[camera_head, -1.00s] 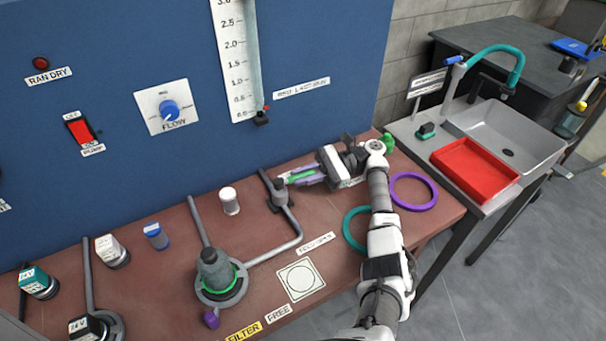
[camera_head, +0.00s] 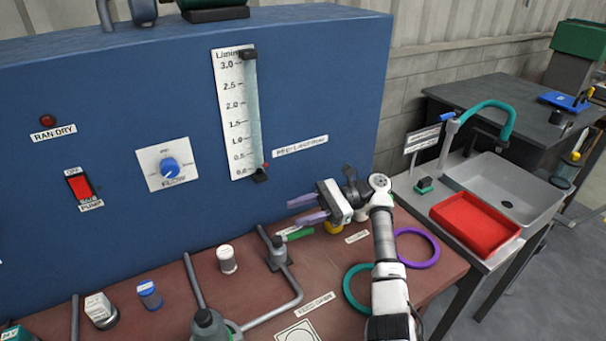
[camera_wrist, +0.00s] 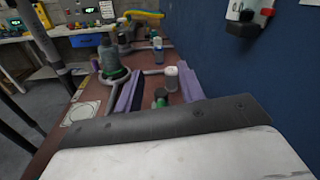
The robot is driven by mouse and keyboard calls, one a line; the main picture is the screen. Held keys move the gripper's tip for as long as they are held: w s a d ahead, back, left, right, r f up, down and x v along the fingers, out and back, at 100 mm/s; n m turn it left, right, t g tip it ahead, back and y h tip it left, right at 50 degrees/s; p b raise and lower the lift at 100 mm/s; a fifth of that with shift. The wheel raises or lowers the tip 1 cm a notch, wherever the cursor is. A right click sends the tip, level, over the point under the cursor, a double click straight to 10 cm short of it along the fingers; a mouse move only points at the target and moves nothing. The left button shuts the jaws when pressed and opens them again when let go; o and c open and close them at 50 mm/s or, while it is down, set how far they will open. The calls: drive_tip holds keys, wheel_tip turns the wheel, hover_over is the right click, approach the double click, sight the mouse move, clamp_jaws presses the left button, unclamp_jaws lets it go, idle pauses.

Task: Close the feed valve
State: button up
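The feed valve (camera_head: 279,253) stands in the grey pipe on the brown bench, near the blue panel. Its green handle (camera_head: 296,234) points right, crosswise to the pipe. A label reading "FEED OPEN" (camera_head: 314,304) lies in front of the valve, along the bench. My gripper (camera_head: 297,210), with purple fingers, is open and empty, above the handle and apart from it. In the wrist view, the green part of the valve (camera_wrist: 160,98) shows between and below the spread fingers (camera_wrist: 157,92); the gripper body hides the rest.
The blue panel (camera_head: 110,140) rises behind the bench, close to my gripper. A white-capped bottle (camera_head: 226,259) stands left of the valve. A purple ring (camera_head: 430,262) and a teal ring (camera_head: 348,287) lie right, by my arm. A sink (camera_head: 490,140) with a red tray (camera_head: 475,223) is farther right.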

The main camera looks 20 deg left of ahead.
sight(303, 230)
wheel_tip(303, 230, up, 12)
drive_tip(key=b, duration=0.1)
drive_tip(key=shift+r+b, duration=0.25)
drive_tip(key=shift+b, duration=0.05)
